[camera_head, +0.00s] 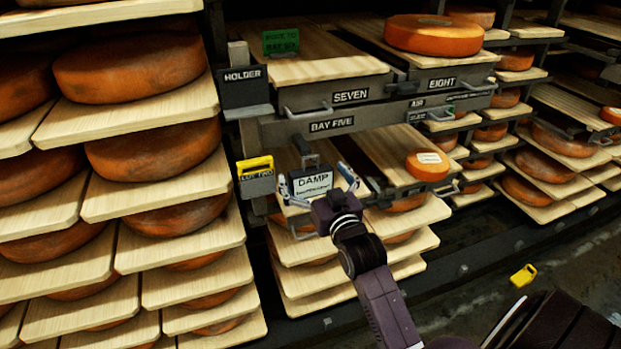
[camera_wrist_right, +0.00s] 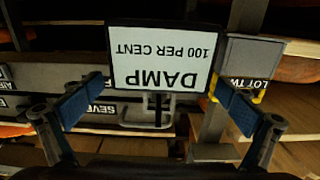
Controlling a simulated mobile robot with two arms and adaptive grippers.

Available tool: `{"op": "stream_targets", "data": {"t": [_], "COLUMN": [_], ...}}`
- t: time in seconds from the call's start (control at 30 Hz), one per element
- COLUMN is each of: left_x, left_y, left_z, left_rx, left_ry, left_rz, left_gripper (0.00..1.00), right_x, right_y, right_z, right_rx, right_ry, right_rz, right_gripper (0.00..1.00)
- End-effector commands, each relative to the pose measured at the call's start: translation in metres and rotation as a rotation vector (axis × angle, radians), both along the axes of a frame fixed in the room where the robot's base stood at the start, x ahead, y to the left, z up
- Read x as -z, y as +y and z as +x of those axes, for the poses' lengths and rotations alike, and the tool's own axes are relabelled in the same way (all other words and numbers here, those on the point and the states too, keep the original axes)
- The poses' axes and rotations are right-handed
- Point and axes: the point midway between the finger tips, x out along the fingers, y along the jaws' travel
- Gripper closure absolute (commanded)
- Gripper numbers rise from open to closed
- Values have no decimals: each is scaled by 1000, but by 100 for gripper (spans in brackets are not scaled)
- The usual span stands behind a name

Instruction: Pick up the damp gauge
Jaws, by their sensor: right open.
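The damp gauge (camera_head: 313,184) is a dark-framed box with a white face reading DAMP, in front of the rack post below the BAY FIVE label. In the right wrist view the gauge (camera_wrist_right: 160,62) appears upside down and reads DAMP 100 PER CENT. My right gripper (camera_head: 318,180) is open, with its blue-padded fingers on either side of the gauge. In the wrist view the right gripper (camera_wrist_right: 158,105) has a finger near each lower corner of the face. I cannot tell whether the pads touch it. My left gripper is not in view.
A yellow LOT TWO tag (camera_head: 256,172) hangs just left of the gauge. A HOLDER plate (camera_head: 245,87) is above. A small orange cheese (camera_head: 427,165) sits on a board to the right. A yellow tag (camera_head: 523,275) lies on the floor. Cheese shelves crowd the left.

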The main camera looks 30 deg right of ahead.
Motion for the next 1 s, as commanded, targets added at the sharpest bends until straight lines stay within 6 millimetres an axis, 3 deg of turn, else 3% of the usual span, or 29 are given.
{"op": "stream_targets", "data": {"t": [0.33,0.83,1.0], "left_x": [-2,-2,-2], "left_y": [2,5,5], "left_z": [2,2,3], "left_rx": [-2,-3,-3], "left_ry": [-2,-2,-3], "left_rz": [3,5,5], "left_gripper": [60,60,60], "right_x": [0,0,0], "right_y": [-2,-2,-2], "right_z": [10,9,9], "right_rx": [0,0,0], "right_ry": [0,-1,-1], "right_rz": [0,0,0], "right_gripper": [0,54,54]}}
